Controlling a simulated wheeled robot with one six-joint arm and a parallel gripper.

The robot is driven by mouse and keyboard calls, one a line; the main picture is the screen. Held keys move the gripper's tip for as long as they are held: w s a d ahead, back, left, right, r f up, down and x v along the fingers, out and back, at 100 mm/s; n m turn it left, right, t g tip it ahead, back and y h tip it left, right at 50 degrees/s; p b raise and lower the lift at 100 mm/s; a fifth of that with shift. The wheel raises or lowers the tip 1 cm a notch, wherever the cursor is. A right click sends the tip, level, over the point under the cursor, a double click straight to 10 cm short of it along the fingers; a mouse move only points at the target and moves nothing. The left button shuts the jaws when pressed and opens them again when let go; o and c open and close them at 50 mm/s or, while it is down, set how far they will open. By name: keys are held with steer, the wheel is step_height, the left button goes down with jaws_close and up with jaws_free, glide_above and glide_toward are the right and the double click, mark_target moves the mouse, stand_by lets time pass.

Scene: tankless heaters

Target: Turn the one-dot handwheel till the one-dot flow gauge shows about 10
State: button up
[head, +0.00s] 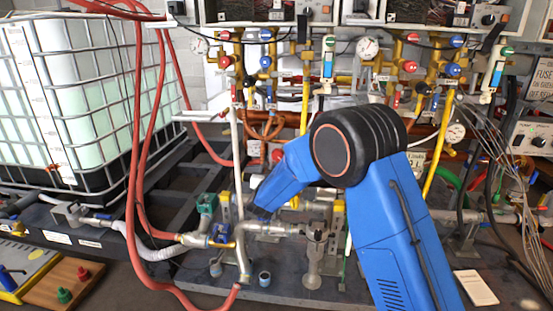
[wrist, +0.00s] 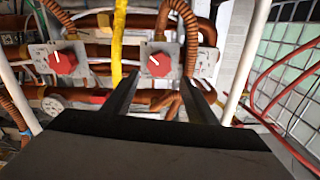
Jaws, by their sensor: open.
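Two red handwheels show in the wrist view, each on a grey square plate with a white pointer mark. One handwheel (wrist: 158,66) is near the centre, just beyond my fingertips; the other handwheel (wrist: 63,62) is further left. My gripper (wrist: 162,84) is open and empty, its two dark fingers below the central handwheel's plate. I see no contact with the wheel. In the head view a red wheel (head: 277,155) shows beside my blue arm, which hides the gripper. Two upright flow tubes (head: 328,57) (head: 497,66) hang below the heaters. Dot marks and readings are too small to tell.
Copper and yellow pipes (wrist: 117,45) run close around the handwheels. A white pipe (head: 238,165) stands left of my arm, with red hoses (head: 150,120) beyond it. A caged white tank (head: 85,95) fills the left. Round dials (head: 368,47) and coloured valves sit above.

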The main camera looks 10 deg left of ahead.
mark_target(277, 156)
steer(key=w, duration=0.9)
steer(key=shift+w+d, duration=0.25)
steer(key=shift+c, duration=0.3)
steer(key=c, duration=0.7)
